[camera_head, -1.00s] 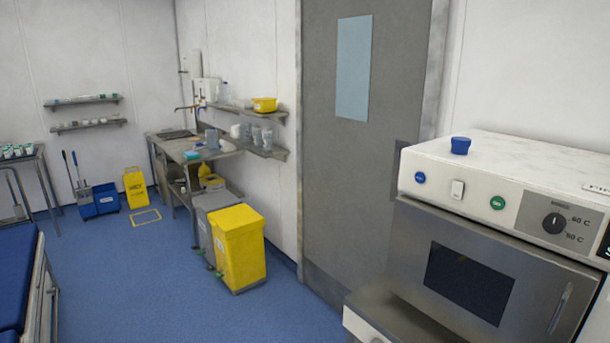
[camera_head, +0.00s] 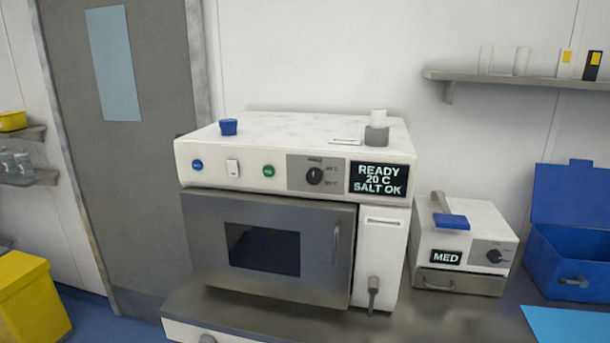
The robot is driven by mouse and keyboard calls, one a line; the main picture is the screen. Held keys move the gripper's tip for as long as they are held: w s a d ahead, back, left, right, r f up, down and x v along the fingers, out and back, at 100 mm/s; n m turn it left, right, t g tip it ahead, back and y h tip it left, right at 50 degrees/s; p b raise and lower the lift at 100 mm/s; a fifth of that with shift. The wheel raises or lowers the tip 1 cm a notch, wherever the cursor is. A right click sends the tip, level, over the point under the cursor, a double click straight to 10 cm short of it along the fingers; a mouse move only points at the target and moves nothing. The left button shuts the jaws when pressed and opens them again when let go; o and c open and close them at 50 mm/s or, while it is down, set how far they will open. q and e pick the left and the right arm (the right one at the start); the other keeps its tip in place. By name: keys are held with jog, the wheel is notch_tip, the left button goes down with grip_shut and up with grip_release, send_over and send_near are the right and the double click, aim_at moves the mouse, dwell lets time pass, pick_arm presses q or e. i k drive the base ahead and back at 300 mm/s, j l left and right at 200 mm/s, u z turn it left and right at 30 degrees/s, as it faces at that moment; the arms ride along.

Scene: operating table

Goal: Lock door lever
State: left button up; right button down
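A white machine (camera_head: 390,250) with a grey front door (camera_head: 205,240) stands on a metal counter. The door looks closed and has a dark window and a vertical handle (camera_head: 336,246) at its right side. A small grey lever (camera_head: 373,290) is on the white panel just right of the door, low down, and points downward. The display (camera_head: 379,178) reads "READY 20 C SALT OK". The front also has a blue button, a white switch, a green button and a black knob (camera_head: 315,175). Neither of my grippers is in view.
A blue cap (camera_head: 228,127) and a grey-white stacked piece (camera_head: 377,128) sit on the machine. A smaller device marked "MED" (camera_head: 460,225) and an open blue box (camera_head: 572,253) stand to its right. A grey room door (camera_head: 130,180) and yellow bin (camera_head: 30,300) are left.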

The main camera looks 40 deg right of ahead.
aim_at(374, 282)
jog(key=z, duration=1.65)
